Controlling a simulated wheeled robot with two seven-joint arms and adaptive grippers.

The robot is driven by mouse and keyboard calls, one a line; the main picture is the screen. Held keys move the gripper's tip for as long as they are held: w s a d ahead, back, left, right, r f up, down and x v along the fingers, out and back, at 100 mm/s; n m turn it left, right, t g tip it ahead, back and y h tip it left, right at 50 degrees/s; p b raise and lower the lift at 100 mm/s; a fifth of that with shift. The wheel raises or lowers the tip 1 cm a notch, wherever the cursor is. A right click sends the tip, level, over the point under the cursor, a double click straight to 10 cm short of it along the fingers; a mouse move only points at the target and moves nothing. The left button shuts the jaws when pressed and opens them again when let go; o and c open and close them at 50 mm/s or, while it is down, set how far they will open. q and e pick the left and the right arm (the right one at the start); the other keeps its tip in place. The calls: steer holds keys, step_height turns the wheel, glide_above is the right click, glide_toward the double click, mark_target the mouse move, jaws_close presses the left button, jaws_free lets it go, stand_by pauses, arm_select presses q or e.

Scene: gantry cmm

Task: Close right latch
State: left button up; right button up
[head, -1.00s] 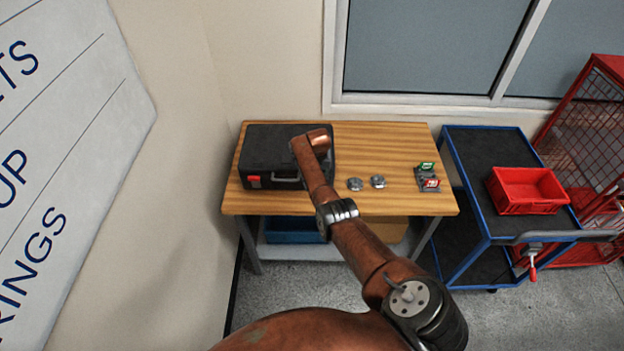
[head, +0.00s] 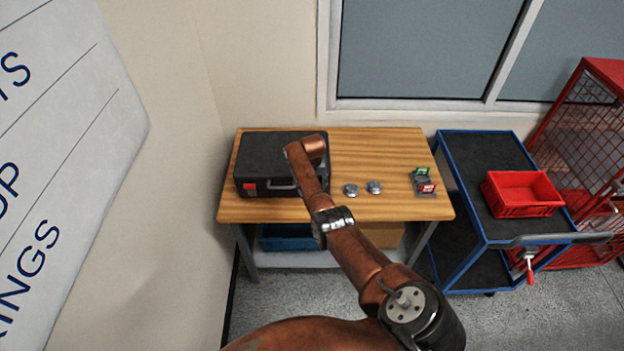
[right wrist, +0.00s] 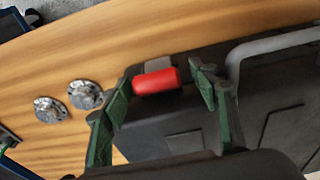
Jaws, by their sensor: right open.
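The black case (head: 262,150) lies with its lid down on the wooden table, its grey handle (head: 281,186) facing the front edge. A red latch (head: 250,186) shows left of the handle. The right latch (right wrist: 156,81) is a red tab beside a grey plate in the right wrist view; my arm hides it in the head view. My right gripper (right wrist: 160,77) is open, its green-padded fingers on either side of this red tab. I cannot tell whether they touch it. My left gripper is not in view.
Two round metal parts (head: 350,190) (head: 373,187) lie on the table (head: 385,150) right of the case. A small holder with green and red pieces (head: 424,182) stands near its right end. A blue trolley (head: 486,150) with a red bin (head: 522,194) stands at the right.

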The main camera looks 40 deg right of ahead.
step_height(320, 180, up, 12)
steer(key=s+a, duration=0.1)
steer(key=shift+s+f, duration=0.25)
steer(key=shift+s, duration=0.1)
steer(key=shift+f, duration=0.1)
stand_by(0.6)
